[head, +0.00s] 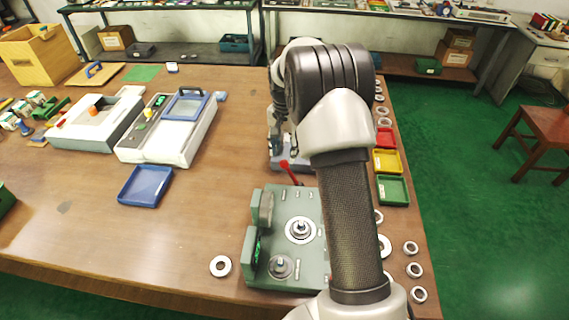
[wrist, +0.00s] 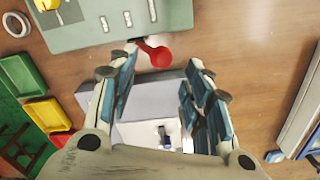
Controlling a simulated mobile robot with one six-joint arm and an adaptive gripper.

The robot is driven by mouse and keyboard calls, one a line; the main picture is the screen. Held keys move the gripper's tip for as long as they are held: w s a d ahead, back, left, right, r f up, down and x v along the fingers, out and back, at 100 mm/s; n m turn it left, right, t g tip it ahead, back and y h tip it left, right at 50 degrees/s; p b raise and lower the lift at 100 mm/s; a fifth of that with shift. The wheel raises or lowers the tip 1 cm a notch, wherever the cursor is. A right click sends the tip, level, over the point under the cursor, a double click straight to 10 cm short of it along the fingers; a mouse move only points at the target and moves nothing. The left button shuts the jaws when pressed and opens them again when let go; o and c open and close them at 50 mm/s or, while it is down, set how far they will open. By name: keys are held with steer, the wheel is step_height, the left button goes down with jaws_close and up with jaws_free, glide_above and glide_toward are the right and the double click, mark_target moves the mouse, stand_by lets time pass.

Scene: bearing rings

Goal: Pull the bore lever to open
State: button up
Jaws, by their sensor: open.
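The bore lever (head: 289,172) has a red handle and stands at the back edge of the green gauge fixture (head: 300,271), tilted up and away. In the wrist view its round red knob (wrist: 157,55) lies between the tips of my gripper (wrist: 160,68). The fingers are open, one on each side, with visible space between them and the knob. I cannot tell whether either finger touches it. In the head view my arm hides part of the fixture's right side, and the gripper is hard to make out near the lever.
Red (head: 385,137), yellow (head: 387,161) and green (head: 393,190) trays line the right table edge, with several loose rings around. A grey block (wrist: 180,104) sits behind the lever, below my gripper. A blue tray (head: 146,186) lies left; the table between is clear.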

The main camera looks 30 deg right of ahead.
mark_target(285, 161)
step_height(285, 161, down, 5)
steer(key=shift+f+b, duration=0.15)
steer(key=shift+b, duration=0.4)
steer(key=shift+c, duration=0.5)
jaws_close()
